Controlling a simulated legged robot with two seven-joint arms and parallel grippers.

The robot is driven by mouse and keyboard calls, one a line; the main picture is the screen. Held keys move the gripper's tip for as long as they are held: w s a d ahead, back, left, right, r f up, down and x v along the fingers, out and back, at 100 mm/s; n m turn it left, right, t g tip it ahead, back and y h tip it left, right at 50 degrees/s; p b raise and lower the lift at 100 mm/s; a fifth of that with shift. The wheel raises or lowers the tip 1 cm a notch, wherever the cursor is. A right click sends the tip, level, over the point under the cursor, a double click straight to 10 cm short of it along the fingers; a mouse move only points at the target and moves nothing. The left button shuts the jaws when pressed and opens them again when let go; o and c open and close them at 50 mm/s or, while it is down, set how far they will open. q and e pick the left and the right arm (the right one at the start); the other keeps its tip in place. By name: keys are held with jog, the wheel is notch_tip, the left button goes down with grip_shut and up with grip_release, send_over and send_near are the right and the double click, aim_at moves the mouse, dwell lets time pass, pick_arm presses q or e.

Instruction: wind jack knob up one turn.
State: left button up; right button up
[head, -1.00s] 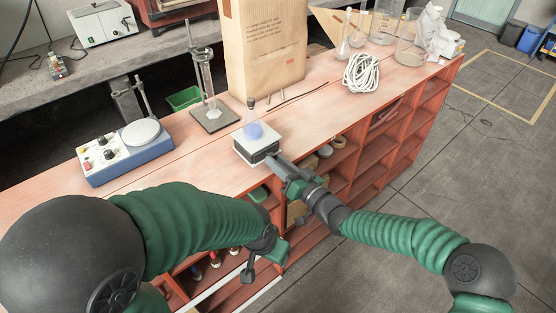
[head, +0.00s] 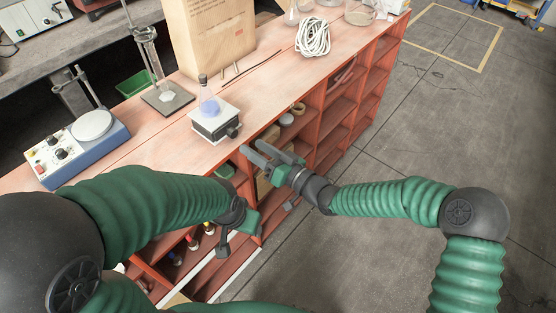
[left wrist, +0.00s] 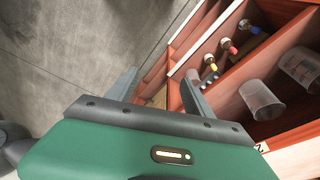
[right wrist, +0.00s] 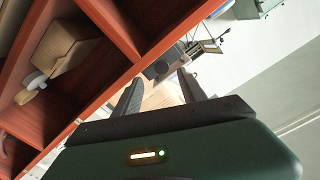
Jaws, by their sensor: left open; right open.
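The lab jack (head: 213,127) is a small white-topped block near the front edge of the bench, with a flask (head: 208,103) of blue liquid upright on it. Its dark knob (head: 234,130) sticks out toward the front edge. My right gripper (head: 251,147) is open and empty, its fingers pointing at the knob from the lower right, apart from it. In the right wrist view a dark round thing, apparently the knob (right wrist: 152,71), shows beyond the spread fingers (right wrist: 160,88). My left gripper (left wrist: 158,84) is open and empty, low in front of the shelves.
The blue hotplate stirrer (head: 78,150) stands left of the jack, and a stand (head: 167,97) is behind it. A paper sack (head: 215,45) and a coiled white rope (head: 312,37) are farther back. Open red shelves (head: 330,115) lie below the bench's front edge.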

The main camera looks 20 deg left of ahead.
jog(key=v, duration=1)
jog(key=shift+d+r+p, duration=0.15)
jog(key=shift+d+p, duration=0.1)
jog(key=shift+p, duration=0.1)
